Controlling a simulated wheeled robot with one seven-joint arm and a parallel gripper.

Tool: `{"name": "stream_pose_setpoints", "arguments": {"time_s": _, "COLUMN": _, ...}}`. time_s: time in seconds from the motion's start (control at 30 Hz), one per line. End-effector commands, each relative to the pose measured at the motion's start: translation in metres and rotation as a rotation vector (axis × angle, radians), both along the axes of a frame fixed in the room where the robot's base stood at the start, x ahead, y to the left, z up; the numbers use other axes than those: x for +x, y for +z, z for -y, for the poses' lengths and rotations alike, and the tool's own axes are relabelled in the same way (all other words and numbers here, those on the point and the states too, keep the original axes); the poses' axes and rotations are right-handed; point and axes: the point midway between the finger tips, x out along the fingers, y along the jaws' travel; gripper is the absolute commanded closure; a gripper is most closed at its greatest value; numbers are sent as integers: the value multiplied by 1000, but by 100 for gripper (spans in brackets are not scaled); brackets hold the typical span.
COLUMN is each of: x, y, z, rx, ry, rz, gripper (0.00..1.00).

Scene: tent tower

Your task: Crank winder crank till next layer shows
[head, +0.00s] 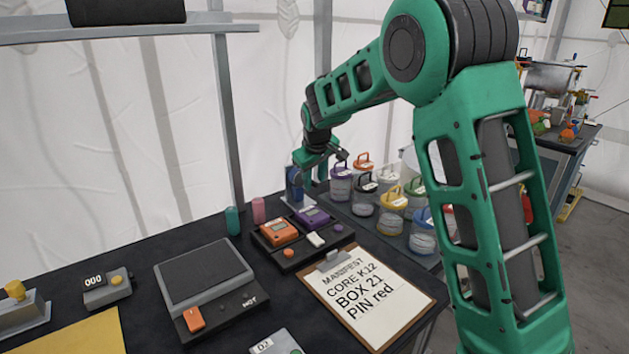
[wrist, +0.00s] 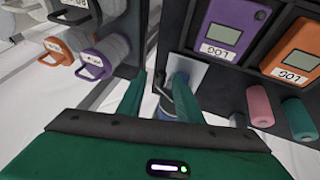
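A blue upright device (head: 294,186) stands on a pale base at the back of the dark bench, and may be the winder. In the wrist view its white base plate (wrist: 196,70) shows just beyond my right finger, with a blue and grey part partly hidden behind that finger. I cannot make out a crank or any layer. My gripper (head: 322,178) is just right of the blue device in the head view. Whether a finger touches the device cannot be told.
A grey scale-like device (head: 205,278) is front left.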

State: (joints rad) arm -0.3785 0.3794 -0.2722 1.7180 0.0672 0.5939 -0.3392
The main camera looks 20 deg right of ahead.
Motion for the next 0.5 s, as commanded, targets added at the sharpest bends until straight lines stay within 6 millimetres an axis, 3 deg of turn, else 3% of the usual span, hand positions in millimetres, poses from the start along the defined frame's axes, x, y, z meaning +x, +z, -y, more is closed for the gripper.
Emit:
{"name": "stream_pose_setpoints", "arguments": {"time_s": 0.13, "x": 0, "y": 0, "z": 0, "rx": 0, "ry": 0, "rz": 0, "gripper": 68}}
{"name": "stream_pose_setpoints", "arguments": {"time_s": 0.27, "x": 0, "y": 0, "z": 0, "rx": 0, "ry": 0, "rz": 0, "gripper": 99}}
{"name": "stream_pose_setpoints", "arguments": {"time_s": 0.5, "x": 0, "y": 0, "z": 4, "rx": 0, "ry": -3, "rz": 0, "gripper": 100}}
